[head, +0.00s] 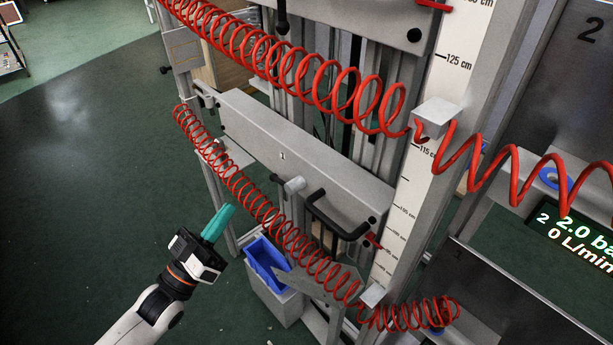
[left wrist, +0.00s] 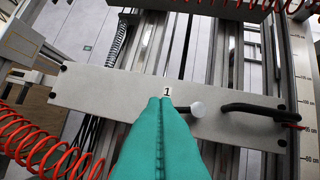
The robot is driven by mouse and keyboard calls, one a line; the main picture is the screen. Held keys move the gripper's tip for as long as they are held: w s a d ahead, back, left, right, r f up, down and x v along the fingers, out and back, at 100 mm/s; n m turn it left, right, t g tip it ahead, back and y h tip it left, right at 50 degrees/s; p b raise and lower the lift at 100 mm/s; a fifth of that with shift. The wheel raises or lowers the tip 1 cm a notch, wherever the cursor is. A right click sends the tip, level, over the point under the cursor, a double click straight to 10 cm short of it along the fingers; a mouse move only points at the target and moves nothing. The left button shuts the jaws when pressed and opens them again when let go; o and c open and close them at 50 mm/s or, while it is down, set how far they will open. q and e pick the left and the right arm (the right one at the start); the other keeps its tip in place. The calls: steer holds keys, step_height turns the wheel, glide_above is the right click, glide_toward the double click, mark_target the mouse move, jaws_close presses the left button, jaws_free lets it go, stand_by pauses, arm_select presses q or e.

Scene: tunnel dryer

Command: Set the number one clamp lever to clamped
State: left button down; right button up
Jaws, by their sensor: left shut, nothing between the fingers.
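The number one carriage plate (head: 262,140) is a long grey bar marked 1. It also shows in the left wrist view (left wrist: 85,88). On it is a silver round hub (head: 295,185) with a short dark-tipped arm (head: 277,179) pointing left, which looks like the clamp lever. In the left wrist view the hub (left wrist: 198,109) is just right of my fingertips, which hide part of the lever. Beside it is a black bent handle (head: 335,214). My left gripper (head: 230,209) has green fingers, shut and empty, left of and apart from the plate. My right gripper is not in view.
Red coiled hoses (head: 240,190) hang across the front of the plate, left and below. A blue bin (head: 266,262) stands below. A white height scale (head: 400,205) rises at right. Green floor is open at left.

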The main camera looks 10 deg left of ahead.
arm_select(q)
steer(key=shift+s+d+r+m+h, duration=0.15)
steer(key=shift+d+r+h, duration=0.15)
steer(key=shift+r, duration=0.2)
steer(key=shift+d+r+m+h, duration=0.15)
steer(key=shift+d+r+h, duration=0.05)
steer(key=shift+r+h, duration=0.25)
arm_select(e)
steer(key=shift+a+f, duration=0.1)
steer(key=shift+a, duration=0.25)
